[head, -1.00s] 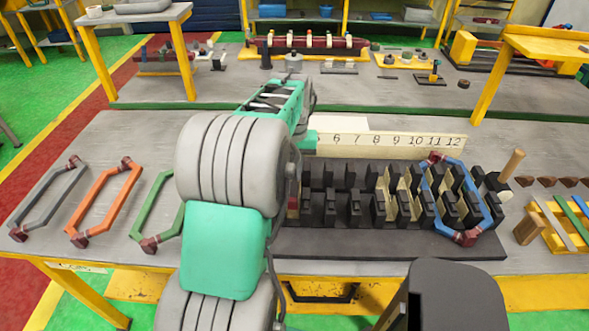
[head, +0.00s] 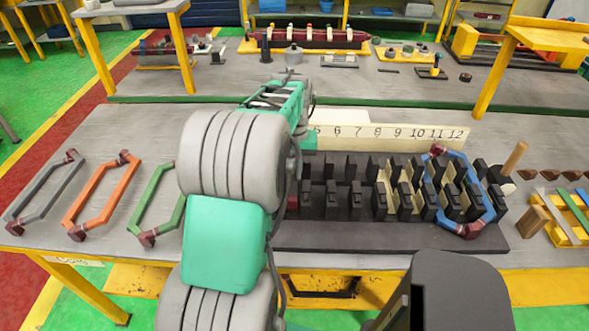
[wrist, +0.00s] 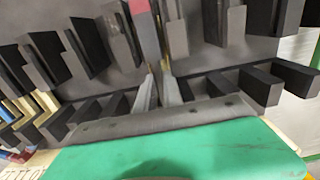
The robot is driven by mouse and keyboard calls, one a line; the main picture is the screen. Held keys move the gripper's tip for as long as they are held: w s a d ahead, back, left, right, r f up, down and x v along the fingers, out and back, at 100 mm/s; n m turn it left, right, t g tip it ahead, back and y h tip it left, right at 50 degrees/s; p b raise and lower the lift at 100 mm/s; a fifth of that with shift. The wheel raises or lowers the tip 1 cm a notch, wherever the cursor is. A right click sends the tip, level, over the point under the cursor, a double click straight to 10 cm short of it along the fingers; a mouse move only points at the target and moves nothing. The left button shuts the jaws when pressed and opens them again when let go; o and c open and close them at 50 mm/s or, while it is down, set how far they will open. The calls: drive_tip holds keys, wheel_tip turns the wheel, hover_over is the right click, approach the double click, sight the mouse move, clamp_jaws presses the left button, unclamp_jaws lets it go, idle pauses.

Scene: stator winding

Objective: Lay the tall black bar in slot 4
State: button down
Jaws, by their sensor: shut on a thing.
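My gripper (wrist: 158,78) shows in the wrist view with its two grey fingers close together, shut on a slim dark bar, taken as the tall black bar (wrist: 149,42). The bar stands out past the fingertips between the rows of black posts. A red patch (wrist: 139,6) shows beyond it; I cannot tell whether it belongs to the bar. In the head view my arm hides the gripper, the bar and slot 4. The slotted black stator block (head: 380,238) lies right of my arm. The number strip (head: 390,137) behind it shows 5 to 12.
A blue coil (head: 484,196) sits over the block's right end. Pale liners (head: 381,198) stand in some slots. Grey (head: 42,190), orange (head: 92,196) and green (head: 152,207) coils lie at the left. A wooden peg (head: 515,157) stands at the right.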

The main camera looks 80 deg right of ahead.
sight(294, 173)
drive_tip(key=shift+f+b, duration=0.55)
drive_tip(key=shift+f, duration=0.45)
drive_tip(key=shift+f, duration=0.55)
idle(0.4)
drive_tip(key=c, duration=1.4)
unclamp_jaws()
drive_tip(key=shift+r+p, duration=0.4)
drive_tip(key=shift+r, duration=0.4)
wheel_tip(294, 173, up, 8)
drive_tip(key=p, duration=0.5)
drive_tip(key=shift+f, duration=0.25)
